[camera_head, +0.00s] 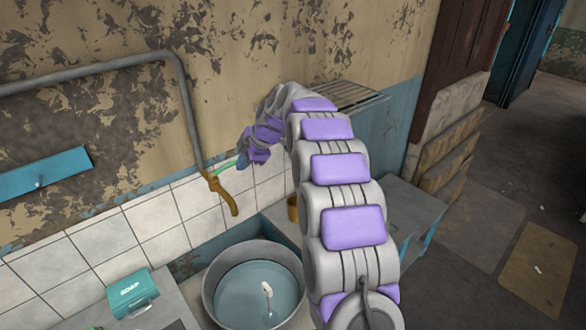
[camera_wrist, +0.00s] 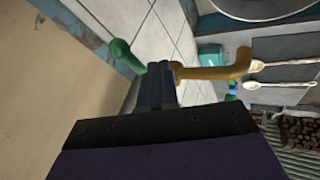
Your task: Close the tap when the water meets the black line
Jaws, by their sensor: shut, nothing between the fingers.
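The brass tap (camera_head: 227,193) sticks out from the tiled wall at the end of a grey pipe. Its green handle (camera_head: 226,166) is next to my gripper (camera_head: 243,162). In the wrist view, my gripper (camera_wrist: 156,72) is shut and empty, between the green handle (camera_wrist: 124,55) on the left and the brass spout (camera_wrist: 215,73) on the right; I cannot tell whether it touches either. The grey metal pot (camera_head: 213,287) stands below the tap and holds bluish water (camera_head: 245,295) with a small white object (camera_head: 267,290) in it. I see no clear stream from the spout and no black line.
A teal soap box (camera_head: 132,293) sits left of the pot. A small brown cup (camera_head: 293,208) is behind it, partly hidden by my arm. A wire rack (camera_head: 345,95) is on the wall. Spoons (camera_wrist: 290,62) show in the wrist view. Open floor lies at the right.

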